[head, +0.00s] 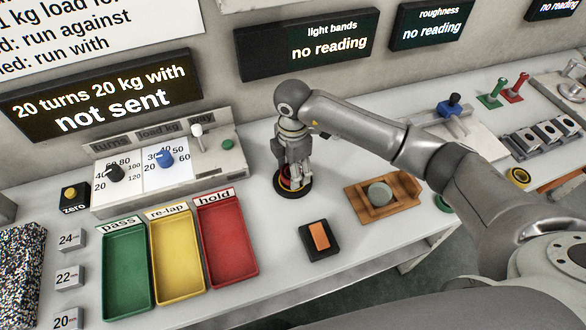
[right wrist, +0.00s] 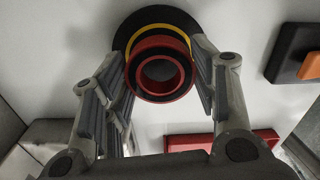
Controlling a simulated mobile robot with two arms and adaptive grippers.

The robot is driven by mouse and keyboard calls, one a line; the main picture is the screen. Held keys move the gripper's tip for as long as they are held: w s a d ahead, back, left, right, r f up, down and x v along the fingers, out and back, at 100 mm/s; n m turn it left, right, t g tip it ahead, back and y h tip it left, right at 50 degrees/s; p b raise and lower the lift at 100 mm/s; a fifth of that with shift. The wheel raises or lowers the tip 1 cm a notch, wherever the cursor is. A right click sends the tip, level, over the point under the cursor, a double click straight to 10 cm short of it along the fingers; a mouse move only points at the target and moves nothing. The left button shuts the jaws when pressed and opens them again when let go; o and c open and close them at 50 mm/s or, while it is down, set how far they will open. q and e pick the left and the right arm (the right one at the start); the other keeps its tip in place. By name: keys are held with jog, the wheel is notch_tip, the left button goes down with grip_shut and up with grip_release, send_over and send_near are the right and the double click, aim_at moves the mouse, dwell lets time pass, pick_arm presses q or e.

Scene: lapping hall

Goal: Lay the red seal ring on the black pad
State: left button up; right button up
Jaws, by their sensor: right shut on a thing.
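The red seal ring (right wrist: 162,43) is between the two fingers of my right gripper (right wrist: 163,60), which is shut on it. In the head view the red seal ring (head: 286,184) shows partly behind the fingers of the right gripper (head: 293,180). Below the ring is a round black base (head: 306,190) with a yellow band; whether the ring touches it I cannot tell. A square black pad (head: 308,253) with an orange block (head: 319,236) on it lies nearer the front edge. It also shows in the right wrist view (right wrist: 288,45). My left gripper is not in view.
Green, yellow and red trays (head: 231,277) stand left of the square black pad. A wooden holder (head: 359,207) with a grey disc is to its right. A control box (head: 215,160) with knobs stands behind the trays. Bare bench lies between the round base and the square pad.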

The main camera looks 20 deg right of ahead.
jog(key=shift+f, duration=0.7)
jog(key=shift+f, duration=0.2)
jog(key=o, duration=1.1)
jog(key=shift+c, duration=0.2)
jog(key=shift+r, duration=0.1)
